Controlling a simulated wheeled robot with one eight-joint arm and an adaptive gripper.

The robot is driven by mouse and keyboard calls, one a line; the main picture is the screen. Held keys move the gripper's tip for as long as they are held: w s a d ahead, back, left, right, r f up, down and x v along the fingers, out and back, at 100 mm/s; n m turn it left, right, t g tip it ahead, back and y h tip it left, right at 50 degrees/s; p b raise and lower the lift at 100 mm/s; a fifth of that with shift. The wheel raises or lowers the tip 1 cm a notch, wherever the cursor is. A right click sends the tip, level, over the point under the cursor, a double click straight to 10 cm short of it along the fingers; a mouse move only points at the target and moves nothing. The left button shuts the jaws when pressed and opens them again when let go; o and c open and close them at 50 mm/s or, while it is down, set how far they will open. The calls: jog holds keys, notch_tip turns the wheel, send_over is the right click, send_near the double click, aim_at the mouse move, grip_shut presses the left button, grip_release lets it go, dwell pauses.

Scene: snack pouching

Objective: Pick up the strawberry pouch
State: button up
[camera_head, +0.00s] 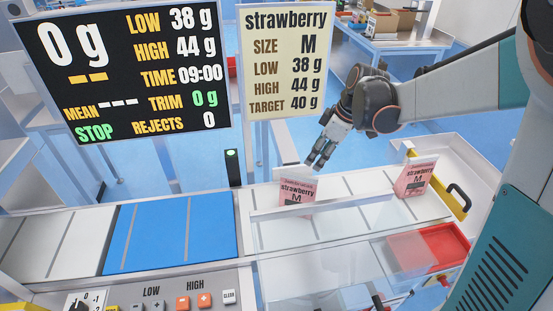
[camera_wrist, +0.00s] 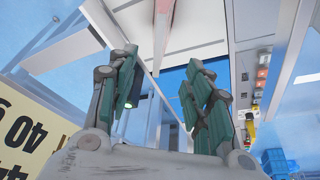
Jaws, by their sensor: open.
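Two pink pouches labelled "strawberry M" stand on the white conveyor (camera_head: 350,190). One strawberry pouch (camera_head: 297,194) is near the middle, and the other strawberry pouch (camera_head: 415,179) is at the right end. My gripper (camera_head: 318,160) is above and just behind the middle pouch, apart from it. In the wrist view my gripper (camera_wrist: 160,90) has its green-padded fingers spread with nothing between them. A narrow pink pouch edge (camera_wrist: 165,28) shows at the top of that view, beyond the fingertips.
A low clear guard rail (camera_head: 310,204) runs along the conveyor by the middle pouch. A blue belt section (camera_head: 175,235) lies left. A red bin (camera_head: 460,240) is at front right. The black weight display (camera_head: 120,70) and strawberry sign (camera_head: 287,60) stand behind.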

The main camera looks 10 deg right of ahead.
notch_tip(320, 180, down, 2)
jog(key=w+n, duration=0.1)
jog(key=w, duration=0.1)
jog(key=b, duration=0.2)
send_near(294, 184)
jog(key=shift+n+y, duration=0.3)
jog(key=shift+y, duration=0.1)
jog(key=w+f, duration=0.2)
jog(key=f, duration=0.1)
jog(key=w+f, duration=0.1)
jog(key=f, duration=0.1)
jog(key=shift+a, duration=0.35)
jog(key=f, duration=0.1)
jog(key=a+f+b, duration=0.1)
jog(key=f+b, duration=0.1)
jog(key=f, duration=0.1)
jog(key=shift+s+a+f, duration=0.1)
jog(key=shift+a, duration=0.15)
jog(key=shift+a+f, duration=0.15)
jog(key=shift+f, duration=0.25)
jog(key=shift+f+b, duration=0.2)
jog(key=shift+b, duration=0.15)
